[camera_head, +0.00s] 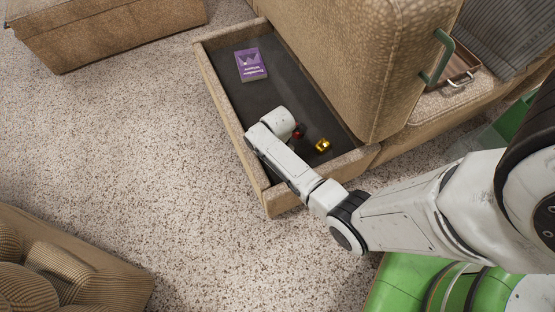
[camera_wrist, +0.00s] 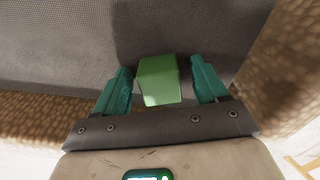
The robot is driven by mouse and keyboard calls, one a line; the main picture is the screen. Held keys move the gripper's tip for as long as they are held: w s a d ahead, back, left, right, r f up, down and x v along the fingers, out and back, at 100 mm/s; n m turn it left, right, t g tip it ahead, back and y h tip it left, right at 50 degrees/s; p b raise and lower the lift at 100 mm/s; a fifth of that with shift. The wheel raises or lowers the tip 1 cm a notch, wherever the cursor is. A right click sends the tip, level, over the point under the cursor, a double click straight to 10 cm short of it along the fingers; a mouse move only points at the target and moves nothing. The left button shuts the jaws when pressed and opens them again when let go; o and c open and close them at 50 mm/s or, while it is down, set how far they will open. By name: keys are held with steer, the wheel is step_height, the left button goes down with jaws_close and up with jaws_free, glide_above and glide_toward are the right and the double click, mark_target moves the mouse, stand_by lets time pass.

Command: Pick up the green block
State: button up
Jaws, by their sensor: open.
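The green block (camera_wrist: 158,80) shows in the wrist view, between the two teal fingers of my gripper (camera_wrist: 161,85). The gripper is open, with a gap to the block on each side; the gap at the right is a little wider. The block is on or just above the dark grey drawer floor; I cannot tell the exact height. In the head view my arm reaches over the drawer's near wall, and its end hides the block and the fingers.
The open drawer (camera_head: 221,90) holds a purple box (camera_head: 251,65), a yellow object (camera_head: 322,145) and a small dark red object (camera_head: 298,132). A tan sofa cushion (camera_head: 385,60) rises at the drawer's right. A tray (camera_head: 452,84) lies beyond it. Carpet (camera_head: 120,150) is clear at the left.

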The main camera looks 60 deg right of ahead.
steer(key=c, duration=1)
steer(key=shift+c, duration=0.2)
